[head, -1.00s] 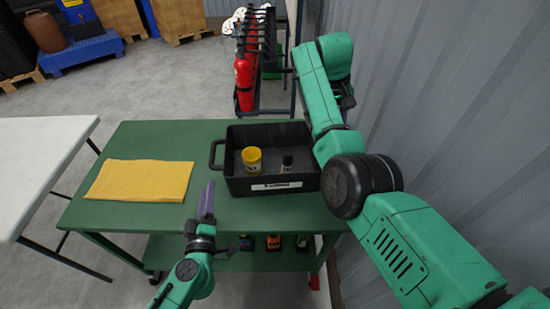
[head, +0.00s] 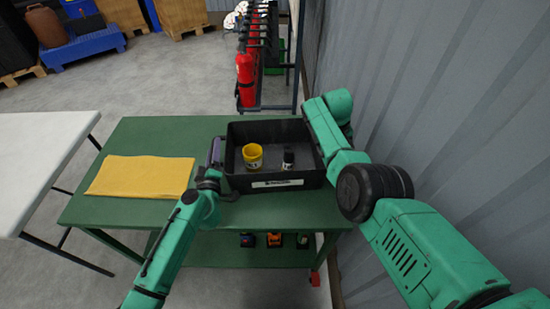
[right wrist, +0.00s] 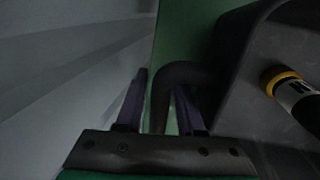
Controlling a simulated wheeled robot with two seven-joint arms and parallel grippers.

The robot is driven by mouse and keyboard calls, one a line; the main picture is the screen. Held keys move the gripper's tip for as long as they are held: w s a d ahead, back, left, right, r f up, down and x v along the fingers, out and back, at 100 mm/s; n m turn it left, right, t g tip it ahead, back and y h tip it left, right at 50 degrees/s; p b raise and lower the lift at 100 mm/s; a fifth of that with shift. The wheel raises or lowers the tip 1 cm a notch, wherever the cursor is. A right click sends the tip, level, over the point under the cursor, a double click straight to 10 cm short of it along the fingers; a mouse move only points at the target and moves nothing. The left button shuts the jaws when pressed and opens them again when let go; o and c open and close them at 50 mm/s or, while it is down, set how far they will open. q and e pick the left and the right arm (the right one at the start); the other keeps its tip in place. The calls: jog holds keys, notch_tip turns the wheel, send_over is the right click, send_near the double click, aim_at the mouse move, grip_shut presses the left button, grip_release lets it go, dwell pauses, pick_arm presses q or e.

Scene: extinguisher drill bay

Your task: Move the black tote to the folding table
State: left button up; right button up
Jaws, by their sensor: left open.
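The white folding table (head: 45,150) stands at the left.
A folded yellow cloth (head: 140,176) lies on the cart left of the tote. A corrugated wall (head: 440,90) runs close along the right. A rack with red extinguishers (head: 245,80) stands behind the cart. The visible part of the folding table's top is bare.

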pick_arm(q)
jog(key=c, duration=0.6)
pick_arm(e)
grip_shut()
pick_arm(q)
grip_shut()
jog(key=shift+s, duration=0.1)
jog(key=shift+s+f, duration=0.1)
jog(key=shift+f, duration=0.15)
pick_arm(e)
jog(key=shift+d, duration=0.15)
pick_arm(q)
jog(key=shift+a+r, duration=0.1)
pick_arm(e)
jog(key=shift+d+r, duration=0.1)
jog(key=shift+r, duration=0.05)
